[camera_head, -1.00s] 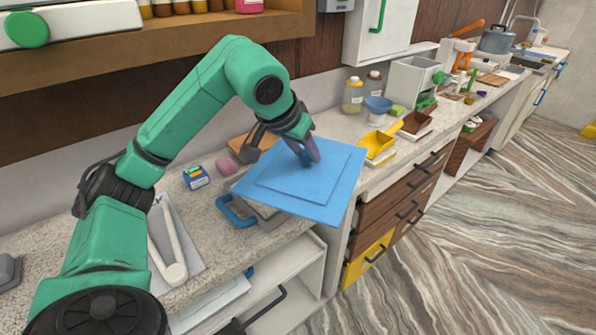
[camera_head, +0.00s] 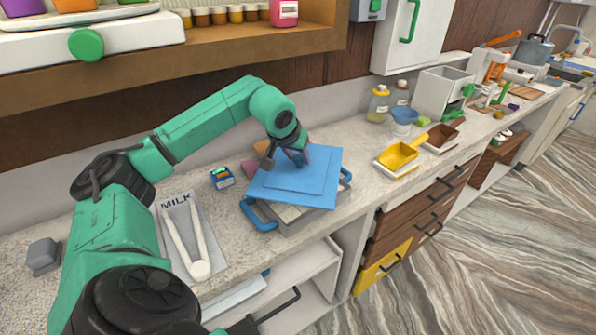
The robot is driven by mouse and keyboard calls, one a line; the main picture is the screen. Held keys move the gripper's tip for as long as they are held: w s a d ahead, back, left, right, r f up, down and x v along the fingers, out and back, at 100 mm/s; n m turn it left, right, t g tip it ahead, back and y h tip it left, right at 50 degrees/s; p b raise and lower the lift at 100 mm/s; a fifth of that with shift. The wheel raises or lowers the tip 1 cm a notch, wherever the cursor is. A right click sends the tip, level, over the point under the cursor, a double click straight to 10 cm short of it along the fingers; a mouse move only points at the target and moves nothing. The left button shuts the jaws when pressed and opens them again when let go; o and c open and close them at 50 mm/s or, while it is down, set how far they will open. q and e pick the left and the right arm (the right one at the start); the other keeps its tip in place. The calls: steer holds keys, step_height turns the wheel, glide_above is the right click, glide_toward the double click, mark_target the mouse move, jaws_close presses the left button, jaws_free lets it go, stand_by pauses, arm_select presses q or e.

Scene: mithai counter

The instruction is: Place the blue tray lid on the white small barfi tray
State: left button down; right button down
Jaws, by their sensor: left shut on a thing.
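The blue tray lid (camera_head: 318,192) is a flat square with a raised middle. My left gripper (camera_head: 299,158) is shut on the top of the lid, near its back edge. The lid lies over the white small barfi tray (camera_head: 290,221) and hides most of it. The tray's pale front side and its blue handles (camera_head: 258,217) show at the front left and at the right. The lid sits slightly turned against the tray. I cannot tell whether it touches the rim. My right gripper is not in view.
A blue box (camera_head: 222,179) and a pink block (camera_head: 249,167) stand close behind and left of the tray. Tongs (camera_head: 187,240) lie on a MILK mat to the left. A yellow scoop (camera_head: 398,157) sits to the right. A shelf (camera_head: 230,42) overhangs the counter's back.

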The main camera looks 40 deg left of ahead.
mark_target(298, 169)
arm_select(q)
step_height(298, 169, down, 4)
steer(key=shift+d+f, duration=0.1)
steer(key=shift+f, duration=0.2)
steer(key=shift+f, duration=0.55)
steer(key=shift+c, duration=2.2)
jaws_free()
steer(key=shift+r, duration=0.1)
